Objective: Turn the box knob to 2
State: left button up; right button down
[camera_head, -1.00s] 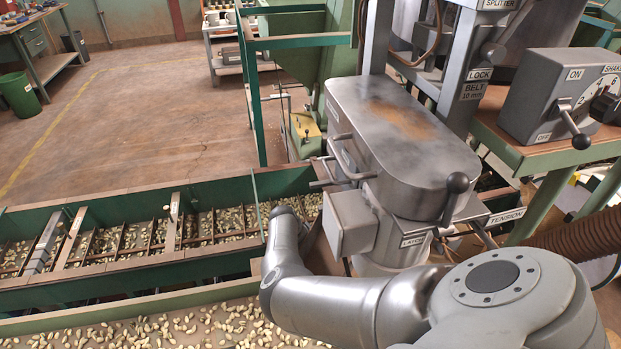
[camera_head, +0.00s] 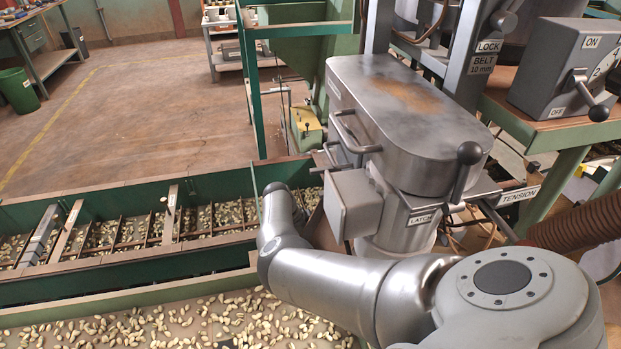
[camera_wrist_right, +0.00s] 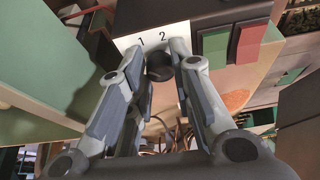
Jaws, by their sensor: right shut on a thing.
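In the right wrist view, a dark box (camera_wrist_right: 200,14) carries a white label plate (camera_wrist_right: 152,38) marked 1 and 2. A round black knob (camera_wrist_right: 159,67) sits just below the plate. My right gripper (camera_wrist_right: 161,55) has its two fingers on either side of this knob and is shut on it. Which number the knob points at cannot be made out. In the head view, one of my grey arms crosses the lower right, but no gripper shows there. My left gripper is not in view.
Green (camera_wrist_right: 215,46) and red (camera_wrist_right: 250,42) buttons are right of the knob. In the head view, a grey control box (camera_head: 546,66) with an ON/OFF lever stands at upper right. A rounded metal machine (camera_head: 400,100) stands beside the trough of nuts (camera_head: 125,247).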

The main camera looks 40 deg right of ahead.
jog(key=m+b, duration=0.2)
jog(key=shift+w+f+m+g+y+b, duration=0.1)
jog(key=shift+f+m+g+y+b, duration=0.1)
jog(key=shift+m+g+y+b, duration=0.2)
jog(key=shift+d+r+m+b, duration=0.1)
jog(key=shift+r+m+b, duration=0.05)
jog(key=shift+m+b, duration=0.45)
jog(key=c, duration=1.3)
grip_release()
jog(key=shift+o, duration=0.2)
